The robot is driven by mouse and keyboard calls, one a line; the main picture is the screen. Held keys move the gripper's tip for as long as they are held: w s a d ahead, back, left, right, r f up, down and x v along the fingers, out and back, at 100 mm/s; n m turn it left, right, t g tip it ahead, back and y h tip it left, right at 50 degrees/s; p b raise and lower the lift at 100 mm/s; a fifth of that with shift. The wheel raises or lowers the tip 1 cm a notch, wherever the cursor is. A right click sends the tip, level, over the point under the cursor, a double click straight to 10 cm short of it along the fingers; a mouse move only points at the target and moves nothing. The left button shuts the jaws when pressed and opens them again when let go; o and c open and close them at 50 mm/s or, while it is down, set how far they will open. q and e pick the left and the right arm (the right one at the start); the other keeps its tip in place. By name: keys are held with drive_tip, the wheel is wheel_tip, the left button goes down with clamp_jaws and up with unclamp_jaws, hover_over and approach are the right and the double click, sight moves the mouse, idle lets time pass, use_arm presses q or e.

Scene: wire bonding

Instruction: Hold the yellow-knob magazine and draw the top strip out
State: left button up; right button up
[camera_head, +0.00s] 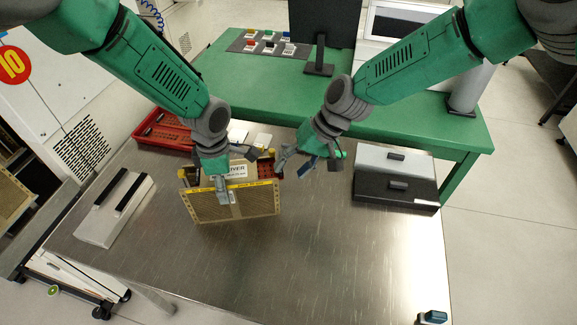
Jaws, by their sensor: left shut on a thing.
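A tan, perforated magazine (250,203) with a yellow labelled top edge stands upright on the steel table, left of centre. My right gripper (303,165) is open and seems empty, just right of the magazine and above the table. I cannot make out the top strip; the magazine's inside is hidden.
A red tray (166,133) lies at the table's back left, and a pale case with black handles (113,208) at the left. Grey and black boxes (397,190) stand at the right. A green table (235,80) is behind. The steel table's front is mostly clear.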

drive_tip(key=shift+d+f, duration=0.1)
drive_tip(key=shift+d, duration=0.1)
drive_tip(key=v, duration=1.1)
drive_tip(key=shift+r, duration=0.3)
drive_tip(key=shift+c, duration=0.2)
drive_tip(key=a+r+h, duration=0.1)
drive_tip(key=a+h, duration=0.2)
drive_tip(key=a, duration=0.2)
drive_tip(key=x, duration=1.1)
drive_tip(key=shift+s+a+f, duration=0.1)
drive_tip(key=shift+s+a, duration=0.1)
clamp_jaws()
